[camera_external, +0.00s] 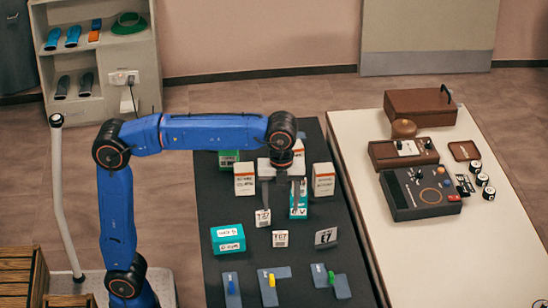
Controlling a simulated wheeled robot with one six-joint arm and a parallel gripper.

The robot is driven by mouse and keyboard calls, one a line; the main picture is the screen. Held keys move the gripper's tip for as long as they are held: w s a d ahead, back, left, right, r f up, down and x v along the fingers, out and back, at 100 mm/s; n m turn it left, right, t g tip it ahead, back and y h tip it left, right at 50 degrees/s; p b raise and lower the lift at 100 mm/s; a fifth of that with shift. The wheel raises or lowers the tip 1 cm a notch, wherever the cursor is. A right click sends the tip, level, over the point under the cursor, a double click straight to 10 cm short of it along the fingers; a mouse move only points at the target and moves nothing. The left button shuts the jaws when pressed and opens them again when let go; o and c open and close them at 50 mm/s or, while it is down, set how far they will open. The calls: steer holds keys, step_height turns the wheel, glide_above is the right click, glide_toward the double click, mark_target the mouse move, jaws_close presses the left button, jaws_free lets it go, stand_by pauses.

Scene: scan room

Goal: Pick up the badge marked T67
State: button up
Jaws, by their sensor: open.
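The middle one and the left one seem to end in 67 or 57, and the right one seems to end in 7, so I cannot tell for sure which is T67. My gripper (283,193) points down, open and apparently empty, above and behind the middle piece. Its fingers overlap the boxes behind in this view.
White-and-orange boxes (324,180) and a teal-and-white box (298,208) stand around my gripper. Blue-grey pieces with coloured clips (268,287) lie in front. A white table (480,255) with devices is at right.

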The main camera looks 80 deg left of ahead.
mark_target(280, 232)
step_height(280, 232, down, 10)
steer(key=shift+r, duration=0.25)
steer(key=shift+a+f, duration=0.15)
steer(key=shift+f, duration=1.15)
steer(key=shift+a+f, duration=0.15)
steer(key=shift+f, duration=1.15)
steer(key=c, duration=1.1)
